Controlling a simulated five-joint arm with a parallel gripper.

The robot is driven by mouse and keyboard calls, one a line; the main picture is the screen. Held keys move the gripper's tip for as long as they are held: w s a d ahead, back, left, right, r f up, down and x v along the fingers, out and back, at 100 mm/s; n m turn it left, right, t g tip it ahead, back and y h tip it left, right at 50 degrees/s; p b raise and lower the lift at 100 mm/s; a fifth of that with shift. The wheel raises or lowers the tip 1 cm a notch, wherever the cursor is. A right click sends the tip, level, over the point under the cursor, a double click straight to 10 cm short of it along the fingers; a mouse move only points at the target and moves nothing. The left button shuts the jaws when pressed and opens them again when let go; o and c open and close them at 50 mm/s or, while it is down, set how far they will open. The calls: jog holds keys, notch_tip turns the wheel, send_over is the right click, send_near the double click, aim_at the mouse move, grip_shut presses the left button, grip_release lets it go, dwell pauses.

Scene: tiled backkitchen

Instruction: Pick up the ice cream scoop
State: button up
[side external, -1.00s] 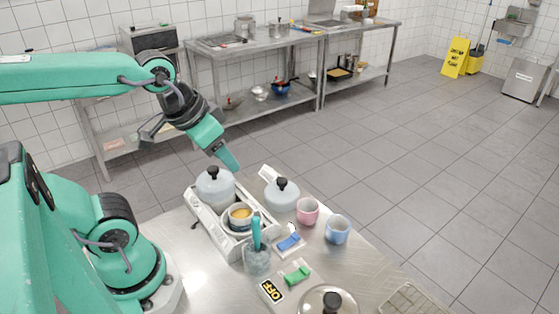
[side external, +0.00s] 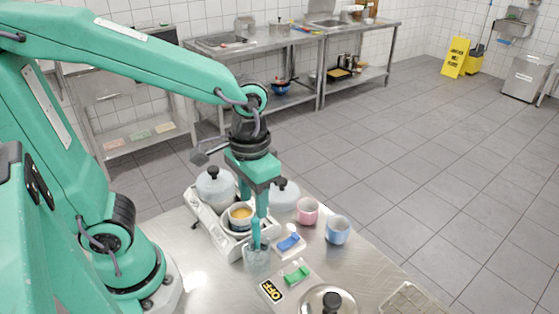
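The ice cream scoop, as far as I can tell, is the item with the teal handle (side external: 256,236). It stands handle up in a clear glass (side external: 257,262) on the steel table. Its lower end is hard to make out in the glass. My gripper (side external: 261,212) points down right above the glass, its teal fingers at the top of the handle. The fingers and handle are alike in colour and overlap, so I cannot tell whether they are closed on it.

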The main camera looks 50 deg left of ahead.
aim_at(255, 219)
jog(key=shift+f, duration=0.15)
jog(key=shift+f, duration=1.2)
jog(key=shift+f, duration=0.1)
jog(key=shift+w+f, duration=0.1)
jog(key=shift+f, duration=2.35)
grip_shut()
